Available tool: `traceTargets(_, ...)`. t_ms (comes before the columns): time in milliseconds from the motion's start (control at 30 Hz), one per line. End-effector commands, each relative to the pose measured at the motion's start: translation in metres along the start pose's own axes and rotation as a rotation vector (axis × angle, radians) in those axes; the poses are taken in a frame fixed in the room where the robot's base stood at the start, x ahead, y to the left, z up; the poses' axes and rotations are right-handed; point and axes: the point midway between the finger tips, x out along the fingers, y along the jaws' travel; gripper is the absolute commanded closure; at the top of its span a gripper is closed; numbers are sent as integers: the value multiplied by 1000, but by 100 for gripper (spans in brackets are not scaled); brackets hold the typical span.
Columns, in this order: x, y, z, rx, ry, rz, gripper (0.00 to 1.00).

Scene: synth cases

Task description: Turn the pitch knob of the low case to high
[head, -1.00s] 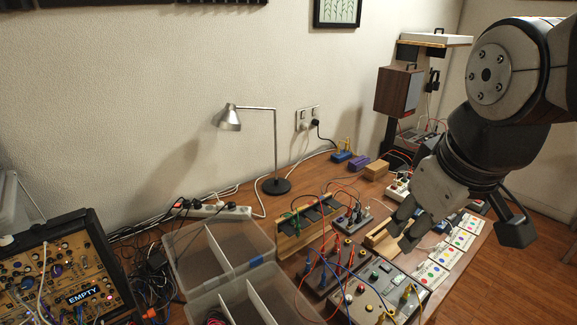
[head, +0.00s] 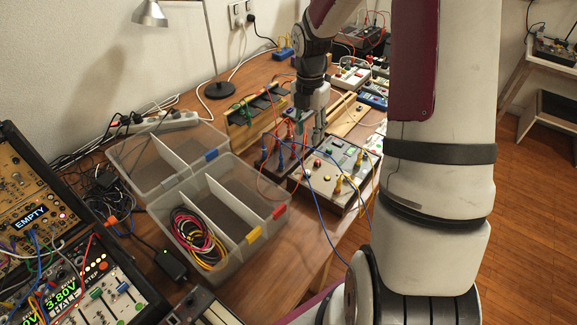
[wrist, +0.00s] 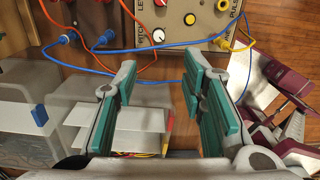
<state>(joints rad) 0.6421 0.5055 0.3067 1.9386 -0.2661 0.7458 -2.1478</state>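The low case with a pale grey panel (head: 345,172) sits on the table, with several knobs and yellow plugs on top. In the wrist view its panel (wrist: 175,35) is at the top edge, partly cut off. The white pitch knob (wrist: 158,37) has a dark pointer mark and sits beside the word PITCH. My gripper (wrist: 155,92) is open and empty, its teal pads wide apart. In the head view my gripper (head: 308,135) points down near the left back edge of this case. It appears above the panel; contact cannot be told.
A brown case (head: 270,155) with red and blue leads stands just left. A blue cable (wrist: 100,50) runs across the panel's near edge. Clear divided boxes (head: 213,214) stand further left. A wooden rail (head: 350,121) is behind.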

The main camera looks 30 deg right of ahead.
Motion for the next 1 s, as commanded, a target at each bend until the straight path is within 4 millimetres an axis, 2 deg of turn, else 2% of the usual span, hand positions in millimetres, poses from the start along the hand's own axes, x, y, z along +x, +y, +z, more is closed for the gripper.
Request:
traceTargets(33, 8, 1, 3, -24, 9, -1, 62)
traceTargets(267, 26, 1, 6, -59, 16, -3, 62)
traceTargets(800, 124, 0, 3, -57, 17, -5, 62)
traceTargets(1000, 145, 1, 4, -56, 15, -3, 62)
